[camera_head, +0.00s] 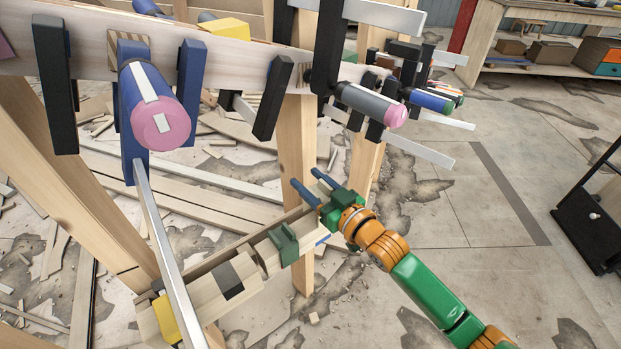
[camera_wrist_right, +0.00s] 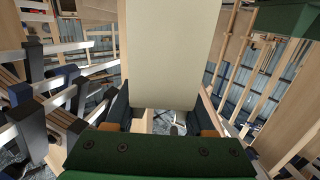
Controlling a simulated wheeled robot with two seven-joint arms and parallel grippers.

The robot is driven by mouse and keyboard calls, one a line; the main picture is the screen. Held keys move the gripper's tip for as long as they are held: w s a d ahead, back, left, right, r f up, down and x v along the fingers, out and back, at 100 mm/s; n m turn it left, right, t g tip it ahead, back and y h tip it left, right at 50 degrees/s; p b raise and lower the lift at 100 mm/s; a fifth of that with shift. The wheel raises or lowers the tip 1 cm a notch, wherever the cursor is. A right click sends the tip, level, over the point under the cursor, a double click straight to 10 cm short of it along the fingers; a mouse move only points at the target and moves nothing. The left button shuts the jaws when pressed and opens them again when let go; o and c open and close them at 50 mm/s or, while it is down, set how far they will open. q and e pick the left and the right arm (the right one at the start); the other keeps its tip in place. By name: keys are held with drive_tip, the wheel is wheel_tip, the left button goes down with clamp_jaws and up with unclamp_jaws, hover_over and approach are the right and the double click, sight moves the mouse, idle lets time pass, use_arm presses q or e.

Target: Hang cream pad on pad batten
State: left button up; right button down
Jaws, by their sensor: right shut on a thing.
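My right gripper (camera_head: 315,187) has two blue fingers and is at the far end of the low wooden pad batten (camera_head: 205,298) in the head view. In the right wrist view, the gripper (camera_wrist_right: 165,122) is shut on the cream pad (camera_wrist_right: 170,55), a flat pale panel that reaches up between the fingers. In the head view I cannot clearly tell the pad from the pale wood near the gripper, nor whether it touches the batten. My left gripper is not in view.
Above runs a wooden rail (camera_head: 90,60) with clamps and a blue, pink-ended roll (camera_head: 155,110). A long metal bar (camera_head: 165,250) slants down at left. Scraps litter the floor.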

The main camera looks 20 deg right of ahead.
idle(0.4)
drive_tip(key=shift+f, duration=0.1)
drive_tip(key=shift+f+b, duration=0.9)
drive_tip(key=shift+f, duration=0.7)
drive_tip(key=shift+f, duration=0.15)
drive_tip(key=shift+f+b, duration=1.05)
drive_tip(key=shift+f, duration=0.15)
